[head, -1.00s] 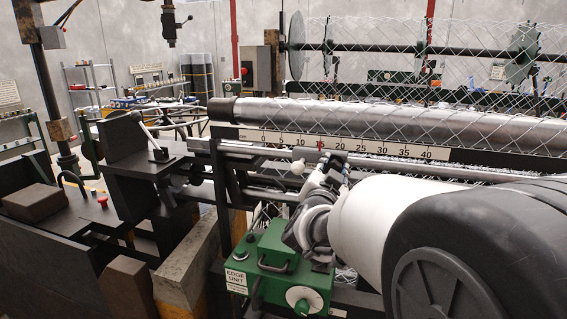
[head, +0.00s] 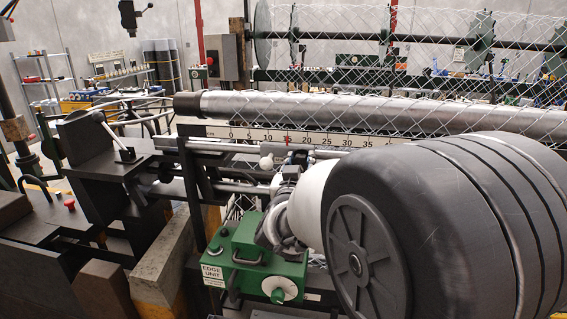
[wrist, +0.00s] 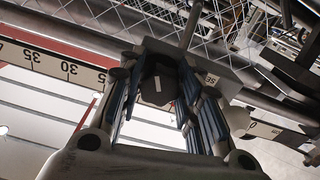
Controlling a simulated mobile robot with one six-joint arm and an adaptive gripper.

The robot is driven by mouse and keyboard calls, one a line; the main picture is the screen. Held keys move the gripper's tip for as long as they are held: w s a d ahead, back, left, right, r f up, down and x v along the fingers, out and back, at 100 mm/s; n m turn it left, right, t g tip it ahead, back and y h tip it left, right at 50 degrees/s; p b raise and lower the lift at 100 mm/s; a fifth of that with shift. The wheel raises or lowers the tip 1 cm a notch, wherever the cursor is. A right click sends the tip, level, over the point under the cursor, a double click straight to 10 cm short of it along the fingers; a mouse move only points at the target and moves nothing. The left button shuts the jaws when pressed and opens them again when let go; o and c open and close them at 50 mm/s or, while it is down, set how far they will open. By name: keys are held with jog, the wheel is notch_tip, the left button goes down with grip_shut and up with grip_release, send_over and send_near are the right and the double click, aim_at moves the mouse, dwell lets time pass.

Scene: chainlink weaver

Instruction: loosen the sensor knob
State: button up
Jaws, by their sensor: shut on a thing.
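The sensor knob (wrist: 158,88), dark with a pale mark on its face, sits between the fingers of my gripper (wrist: 158,72) in the wrist view. The blue-padded fingers are shut on its sides. Behind it is the grey sensor block (wrist: 212,78), with a partly hidden label. In the head view my gripper (head: 288,176) is below the ruler and rail, beside a white ball (head: 266,162); my own arm hides much of it, and the knob cannot be made out there.
A green edge unit (head: 250,245) with a white-faced dial (head: 283,289) sits just below my gripper. A long roller (head: 300,106) and wire mesh (head: 375,65) run above and behind. A thin rail (head: 240,188) lies close by. A dark machine block (head: 88,138) stands left.

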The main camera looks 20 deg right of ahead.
dwell(0.4)
jog(key=o, duration=1)
jog(key=v, duration=1.2)
